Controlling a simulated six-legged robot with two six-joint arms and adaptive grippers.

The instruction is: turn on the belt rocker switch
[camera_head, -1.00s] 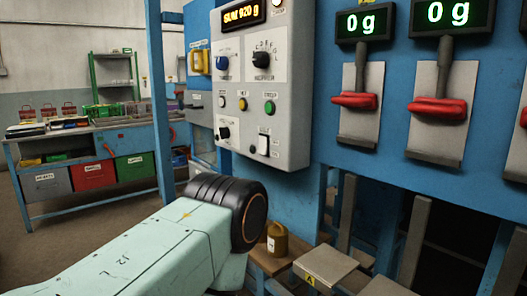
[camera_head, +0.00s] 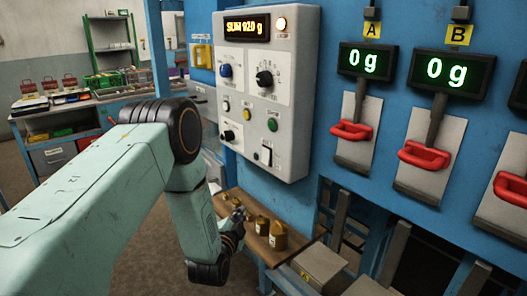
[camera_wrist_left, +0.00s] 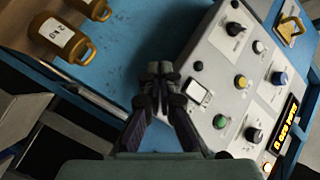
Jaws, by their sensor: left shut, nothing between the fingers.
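The control panel (camera_head: 300,140) is a light grey box on the blue frame, with a lit display reading "SLM 920 g". A white rocker switch (camera_head: 266,154) sits at its lower right; it also shows in the wrist view (camera_wrist_left: 197,91), just right of my fingertips. Which way the rocker is tipped is too small to tell. My left gripper (camera_head: 239,212) is below the panel, over the wooden shelf. In the wrist view its fingers (camera_wrist_left: 161,76) are together and empty, apart from the switch. My right gripper is out of view.
Brass weights (camera_head: 277,235) stand on the wooden shelf near my left gripper. Red handles (camera_head: 424,155) under "0 g" displays line the blue wall at right. The panel also carries a blue knob (camera_head: 225,70), black knobs and coloured buttons. A workbench stands at left.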

